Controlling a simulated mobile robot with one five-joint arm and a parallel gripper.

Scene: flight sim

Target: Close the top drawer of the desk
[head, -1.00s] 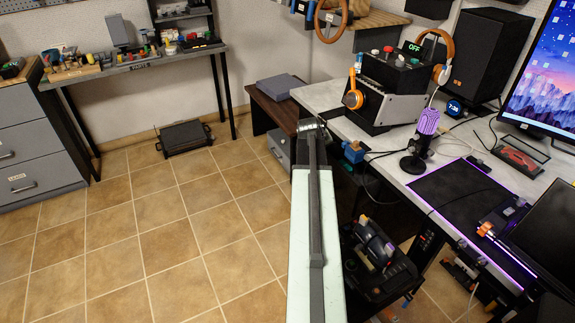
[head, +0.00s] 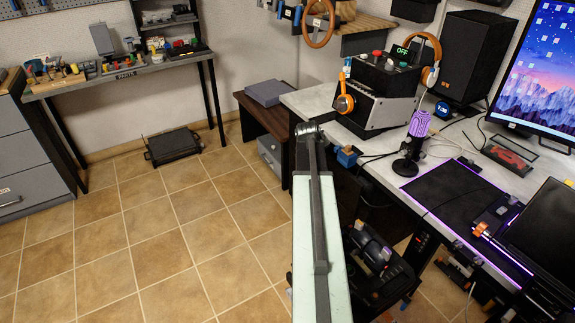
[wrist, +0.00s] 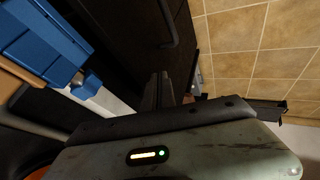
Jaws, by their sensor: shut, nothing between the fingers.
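The desk (head: 320,98) has a pale worktop and stands on the right of the head view. Its top drawer cannot be made out clearly; my arm covers much of that side. In the wrist view a dark panel (wrist: 125,35) with a bar handle (wrist: 168,22) lies beyond my gripper, and I cannot tell whether it is a desk drawer or how far out it is. My gripper (wrist: 160,90) is shut and empty, pointing toward that panel. In the head view my gripper (head: 308,129) is in front of the desk's left end.
A blue clamp-like item (head: 346,156) hangs at the desk edge. A dark side table (head: 262,122) with a grey drawer box (head: 270,152) stands left of the desk. Tiled floor (head: 170,230) at left is mostly clear.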

